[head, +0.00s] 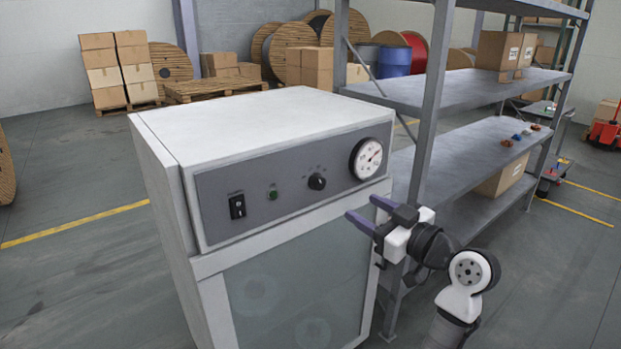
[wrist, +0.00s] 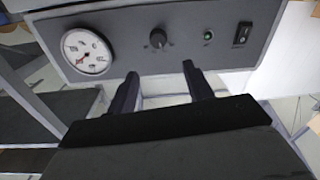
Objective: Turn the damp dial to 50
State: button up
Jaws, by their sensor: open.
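A grey control panel (head: 225,200) runs across the top front of a white cabinet (head: 240,125). A small black round knob (head: 317,181) sits on it, with marks around it too small to read. Right of the knob is a white round gauge (head: 366,158) with a pointer. I cannot read which of them bears the name damp. My gripper (head: 362,209) is open and empty, in front of the panel, below and right of the knob. In the wrist view the knob (wrist: 158,38) lies beyond and between the two fingertips (wrist: 160,70), apart from them.
A green light (head: 272,195) and a black rocker switch (head: 237,206) are on the panel's left part. A metal shelf rack (head: 430,95) stands close to the cabinet's right side. The floor left of the cabinet is clear.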

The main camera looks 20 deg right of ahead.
aim_at(321, 184)
jog(key=p+x, duration=0.3)
jog(key=x, duration=0.8)
jog(key=shift+w+d, duration=0.1)
jog(key=shift+w, duration=0.15)
jog(key=shift+w+a, duration=0.25)
jog(key=shift+w, duration=0.4)
jog(key=shift+c, duration=0.2)
jog(key=c, duration=0.9)
